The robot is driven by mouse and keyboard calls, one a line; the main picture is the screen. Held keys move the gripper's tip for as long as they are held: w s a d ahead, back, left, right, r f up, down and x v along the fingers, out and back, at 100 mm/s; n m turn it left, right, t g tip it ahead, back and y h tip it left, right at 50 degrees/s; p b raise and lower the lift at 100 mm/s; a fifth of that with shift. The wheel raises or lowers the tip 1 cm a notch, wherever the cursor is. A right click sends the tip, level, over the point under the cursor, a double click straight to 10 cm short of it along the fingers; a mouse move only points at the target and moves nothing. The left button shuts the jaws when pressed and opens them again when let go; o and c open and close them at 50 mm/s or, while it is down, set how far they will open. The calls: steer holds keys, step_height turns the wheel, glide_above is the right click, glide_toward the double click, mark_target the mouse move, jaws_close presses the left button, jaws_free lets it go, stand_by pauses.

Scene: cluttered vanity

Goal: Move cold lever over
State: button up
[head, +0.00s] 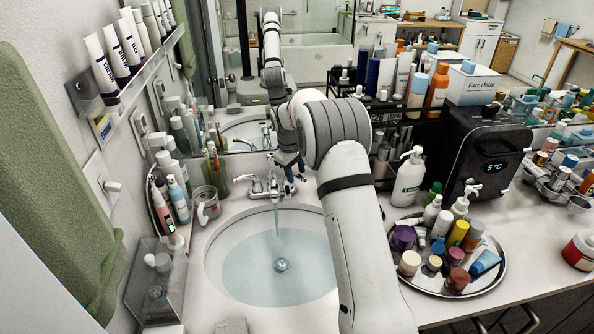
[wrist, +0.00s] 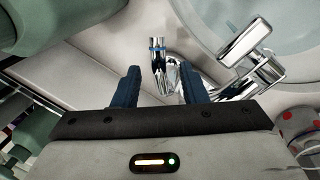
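The chrome faucet (head: 264,186) stands behind the round sink basin (head: 240,262), and water runs from its spout into the basin. In the wrist view, the cold lever (wrist: 157,52) is an upright chrome piece with a blue band. It shows between the two blue fingers of my gripper (wrist: 160,78), just beyond their tips. The fingers are apart with nothing clamped. I cannot tell whether either finger touches the lever. More chrome faucet parts (wrist: 245,42) lie right of the fingers. In the head view, my gripper (head: 290,174) is at the faucet's right side and largely hides the cold lever.
A mug (head: 205,204) and bottles (head: 177,197) stand left of the faucet. A white pump bottle (head: 408,178) and a round tray (head: 492,284) of cosmetics are to the right. A mirror rises behind the faucet. A clear box (head: 157,283) stands front left.

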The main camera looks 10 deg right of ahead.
steer(key=shift+c, duration=0.2)
jaws_close()
